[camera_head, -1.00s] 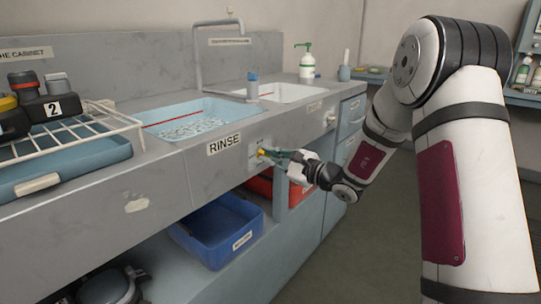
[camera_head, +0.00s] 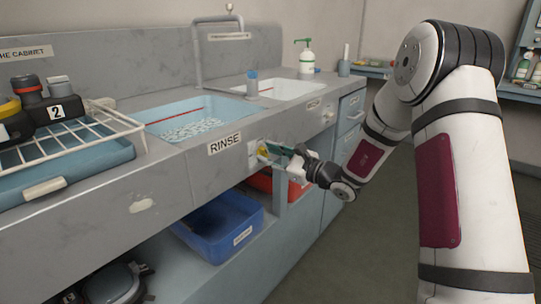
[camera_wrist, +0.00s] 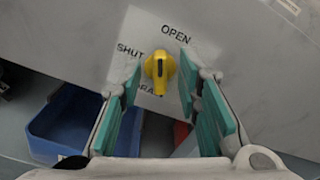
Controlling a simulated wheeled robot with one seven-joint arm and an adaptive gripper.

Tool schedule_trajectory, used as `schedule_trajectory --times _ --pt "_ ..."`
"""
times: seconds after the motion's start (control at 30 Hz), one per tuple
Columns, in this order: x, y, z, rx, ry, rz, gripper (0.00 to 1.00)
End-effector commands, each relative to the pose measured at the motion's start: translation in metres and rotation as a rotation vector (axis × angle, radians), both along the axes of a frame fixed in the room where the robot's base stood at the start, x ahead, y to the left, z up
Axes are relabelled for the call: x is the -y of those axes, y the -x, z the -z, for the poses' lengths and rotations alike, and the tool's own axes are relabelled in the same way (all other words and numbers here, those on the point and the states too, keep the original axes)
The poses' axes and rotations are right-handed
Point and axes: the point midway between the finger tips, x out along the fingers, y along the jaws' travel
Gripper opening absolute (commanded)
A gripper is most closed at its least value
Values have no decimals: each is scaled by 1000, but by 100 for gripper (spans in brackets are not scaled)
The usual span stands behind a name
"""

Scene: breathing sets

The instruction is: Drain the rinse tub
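The rinse tub (camera_head: 152,121) is set in the counter, with a red line along its far wall and pale specks over its light blue inside. The RINSE label (camera_head: 225,144) is on the counter front below it. To the label's right is a yellow valve knob (camera_head: 263,150), also in the wrist view (camera_wrist: 160,67). Its white plate (camera_wrist: 137,40) reads OPEN above, SHUT to the left and a partly hidden word below. My gripper (camera_wrist: 158,80) is open, its teal fingers on either side of the knob with visible gaps. Which word the knob points to is unclear.
A blue bin (camera_head: 222,228) and a red bin (camera_head: 262,181) sit under the counter. A white wire rack (camera_head: 75,142) with dark masks or parts stands at left. A second basin (camera_head: 290,88) and a green-topped pump bottle (camera_head: 306,60) are farther back.

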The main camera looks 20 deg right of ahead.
Motion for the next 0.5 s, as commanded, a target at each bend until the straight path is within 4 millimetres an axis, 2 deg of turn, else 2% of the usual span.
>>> schedule_trajectory --times 0.13,0.27,0.5 --pt "3 3 0 1 1 1 31" --pt "13 15 0 0 1 4 31" --pt "41 54 0 -1 0 5 31"
